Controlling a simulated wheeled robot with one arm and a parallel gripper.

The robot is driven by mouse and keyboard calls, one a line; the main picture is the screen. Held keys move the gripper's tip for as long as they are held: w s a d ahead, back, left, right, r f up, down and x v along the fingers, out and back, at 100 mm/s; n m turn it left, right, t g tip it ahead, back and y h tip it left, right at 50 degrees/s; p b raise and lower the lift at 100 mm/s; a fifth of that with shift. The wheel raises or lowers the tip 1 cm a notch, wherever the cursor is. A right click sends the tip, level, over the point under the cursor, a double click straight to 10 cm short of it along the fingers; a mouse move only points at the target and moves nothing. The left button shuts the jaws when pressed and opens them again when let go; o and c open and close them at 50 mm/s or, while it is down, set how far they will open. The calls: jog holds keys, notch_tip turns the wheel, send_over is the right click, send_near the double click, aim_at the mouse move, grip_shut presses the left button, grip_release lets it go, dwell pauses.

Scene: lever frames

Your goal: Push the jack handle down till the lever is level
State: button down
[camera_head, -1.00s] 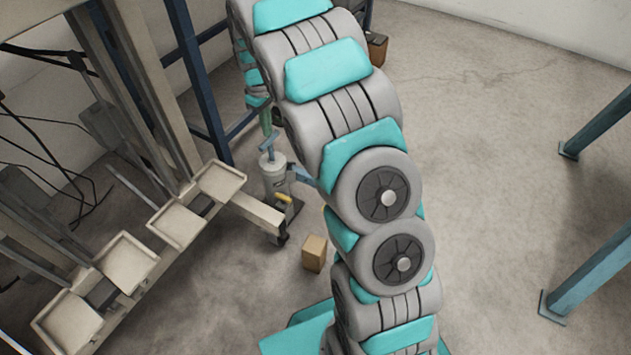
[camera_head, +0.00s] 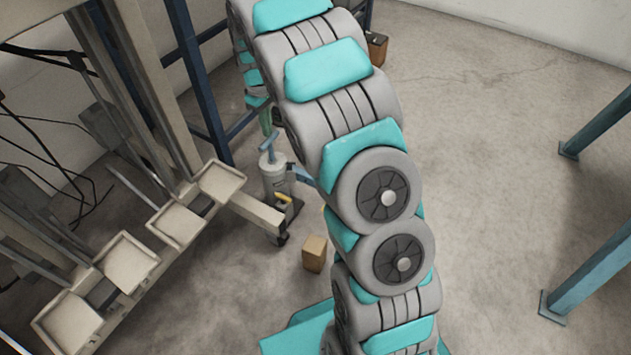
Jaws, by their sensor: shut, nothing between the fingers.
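The jack (camera_head: 276,180) is a grey upright cylinder with a blue T-shaped top, standing on the floor left of my arm. A blue bar (camera_head: 303,175), which looks like its handle or lever, sticks out to the right from its upper part and passes behind my arm. Its far end is hidden, so I cannot tell whether it is level. A small yellow part (camera_head: 284,197) sits low on the jack's right side. My arm arches over the scene and its far links come down at the upper left, above the jack. My gripper cannot be made out; my own arm hides that area.
A beige frame with several shallow trays (camera_head: 129,262) stands at the left, its beam ending beside the jack. A cardboard box (camera_head: 314,254) lies on the floor in front of the jack. Another brown box (camera_head: 376,48) is farther back. Blue posts (camera_head: 590,268) stand at the right; floor between is clear.

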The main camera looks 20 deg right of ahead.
aim_at(269, 138)
jog(key=shift+f, duration=0.1)
jog(key=shift+f+b, duration=0.5)
jog(key=shift+f, duration=2.1)
jog(key=shift+r+p, duration=1.15)
jog(key=shift+r, duration=3.45)
jog(key=shift+s, duration=0.1)
